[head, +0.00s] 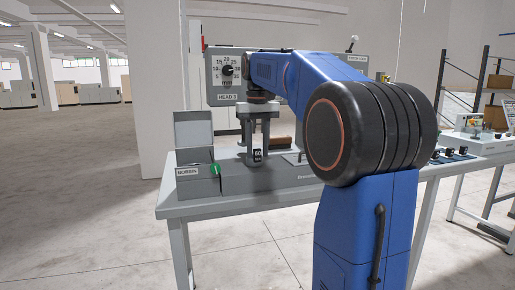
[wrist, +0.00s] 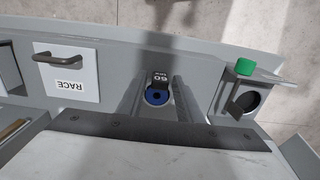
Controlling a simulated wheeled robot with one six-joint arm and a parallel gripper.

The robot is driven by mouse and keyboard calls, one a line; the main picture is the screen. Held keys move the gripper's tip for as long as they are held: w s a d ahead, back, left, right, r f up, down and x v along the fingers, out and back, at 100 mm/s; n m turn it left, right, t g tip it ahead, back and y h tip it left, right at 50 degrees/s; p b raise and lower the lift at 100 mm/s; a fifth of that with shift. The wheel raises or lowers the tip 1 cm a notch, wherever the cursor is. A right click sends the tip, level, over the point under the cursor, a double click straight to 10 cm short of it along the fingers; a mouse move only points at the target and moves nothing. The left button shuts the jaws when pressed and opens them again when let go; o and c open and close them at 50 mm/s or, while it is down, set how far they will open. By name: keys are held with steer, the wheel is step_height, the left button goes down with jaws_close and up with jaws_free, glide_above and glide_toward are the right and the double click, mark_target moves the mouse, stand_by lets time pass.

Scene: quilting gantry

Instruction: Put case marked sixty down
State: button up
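The case marked 60 (head: 257,155) shows its black tag in the head view, low under my gripper at the machine's front. In the wrist view the black tag (wrist: 161,79) and a blue round face (wrist: 157,96) are near the middle. My gripper (head: 257,141) points straight down over the case. Its two grey fingers look apart, one on each side of the case. In the wrist view, two grey bars flank the case, with narrow gaps. Whether the case's underside touches a surface is hidden.
An open grey box labelled BOBBIN (head: 188,172) with a green knob (head: 215,169) stands left of the case. The wrist view shows a RACE drawer (wrist: 67,70) with a handle. The HEAD 3 panel (head: 226,84) is close behind my wrist. The table's front edge is near.

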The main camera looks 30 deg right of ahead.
stand_by(0.3)
step_height(320, 180, up, 12)
stand_by(0.6)
steer(key=s+a+f+n+t, duration=0.2)
steer(key=s+a+f, duration=0.8)
steer(key=s+f, duration=0.35)
steer(key=s+a+f+t, duration=0.1)
steer(key=s+a+f, duration=0.1)
steer(key=s+f, duration=0.3)
steer(key=s+a+f+t, duration=0.1)
steer(key=s+f, duration=0.4)
steer(key=f, duration=0.6)
steer(key=s+a+f+n, duration=0.1)
steer(key=s+a+f, duration=0.1)
steer(key=s+f, duration=0.3)
step_height(320, 180, down, 4)
steer(key=shift+a+r+t, duration=0.2)
steer(key=shift+a+t, duration=0.2)
